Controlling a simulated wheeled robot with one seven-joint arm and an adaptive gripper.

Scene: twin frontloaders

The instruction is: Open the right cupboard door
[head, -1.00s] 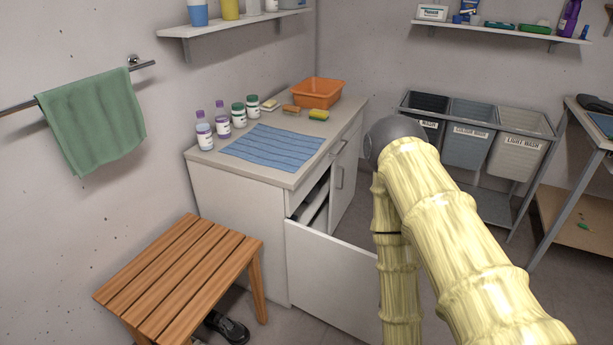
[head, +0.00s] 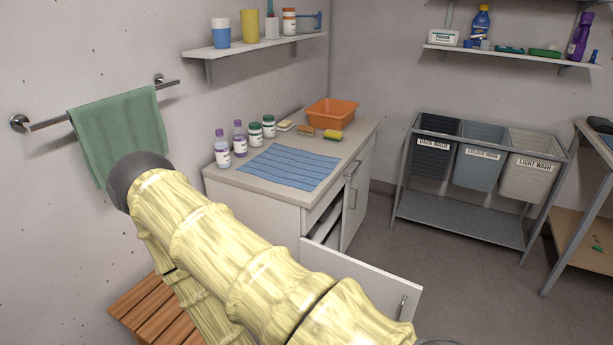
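The white cupboard (head: 255,207) stands against the left wall under a grey countertop. Its right door (head: 355,205) is the far one on the front and has a vertical metal handle (head: 352,198); it looks shut or nearly so. The nearer left door (head: 365,278) is swung out into the room, with its handle (head: 403,306) at the free edge. A dark opening with shelf edges shows between the two doors. My arm crosses the lower left of the head view and hides part of the cupboard's near side. My gripper is out of view.
A wooden stool (head: 150,312) sits at lower left, partly behind my arm. Bottles, a blue cloth (head: 288,167) and an orange basket (head: 331,112) are on the countertop. A laundry sorter (head: 460,220) stands at the back right. The floor between it and the open door is clear.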

